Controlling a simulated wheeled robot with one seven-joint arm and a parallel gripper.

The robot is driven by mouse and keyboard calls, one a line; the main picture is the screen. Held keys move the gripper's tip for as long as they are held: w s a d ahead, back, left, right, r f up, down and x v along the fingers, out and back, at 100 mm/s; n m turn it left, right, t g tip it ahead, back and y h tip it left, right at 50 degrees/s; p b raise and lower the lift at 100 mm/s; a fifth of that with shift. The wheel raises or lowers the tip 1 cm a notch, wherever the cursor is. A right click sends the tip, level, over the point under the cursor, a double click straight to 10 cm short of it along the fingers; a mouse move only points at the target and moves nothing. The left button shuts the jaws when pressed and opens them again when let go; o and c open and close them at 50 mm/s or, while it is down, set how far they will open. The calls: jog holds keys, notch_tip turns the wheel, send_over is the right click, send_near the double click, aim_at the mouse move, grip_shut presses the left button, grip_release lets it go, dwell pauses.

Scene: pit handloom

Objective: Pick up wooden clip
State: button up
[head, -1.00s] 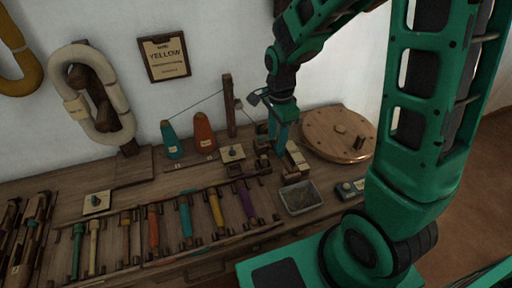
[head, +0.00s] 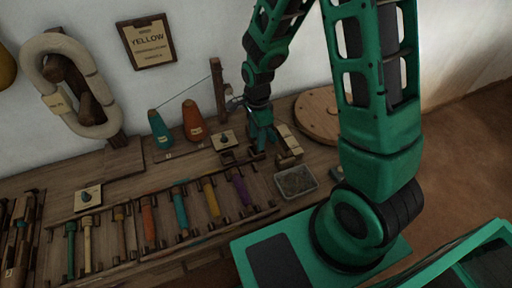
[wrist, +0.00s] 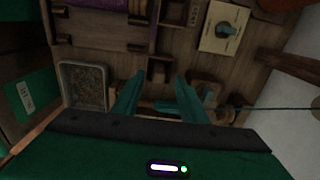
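My gripper (head: 263,148) hangs fingers down over the bench, just left of pale wooden blocks (head: 288,146). In the wrist view my gripper (wrist: 158,84) has its two teal fingers apart, with nothing clearly held. Dark wooden parts lie beside the right finger. The area under the gripper is partly hidden by the fingers in the head view.
A grey tray of small bits (head: 296,181) stands in front of the blocks; it also shows in the wrist view (wrist: 84,86). A round wooden disc (head: 318,115) is behind right. Orange (head: 194,122) and blue (head: 160,130) cones stand left, near a wooden post (head: 219,88) with thread. Coloured bobbins fill the front rack (head: 180,212).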

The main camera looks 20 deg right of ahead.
jog(key=shift+f, duration=1.55)
grip_shut()
jog(key=shift+r, duration=0.1)
